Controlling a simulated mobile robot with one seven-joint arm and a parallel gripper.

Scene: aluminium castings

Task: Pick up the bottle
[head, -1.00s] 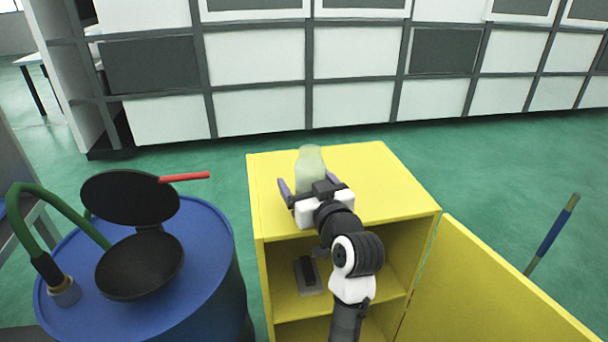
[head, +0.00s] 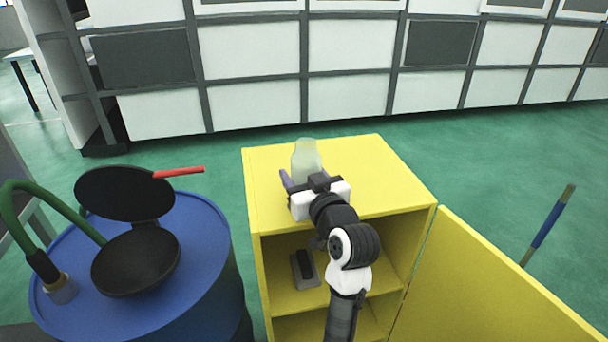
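A pale, translucent greenish-white bottle (head: 306,158) stands upright on top of a yellow cabinet (head: 385,165). Its lower part is hidden behind my gripper (head: 308,178). My gripper is low over the cabinet top, on the near side of the bottle. Its purple left finger shows just left of the bottle and looks spread away from the palm's middle. The right finger is mostly hidden. The fingers look open, and I cannot tell whether either one touches the bottle.
The cabinet's front is open, with a dark and grey object (head: 304,268) on an inner shelf. Its yellow door (head: 490,285) swings out to the right. A blue drum (head: 205,265) with an open black pan-like item (head: 135,262) stands left. The cabinet top beside the bottle is clear.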

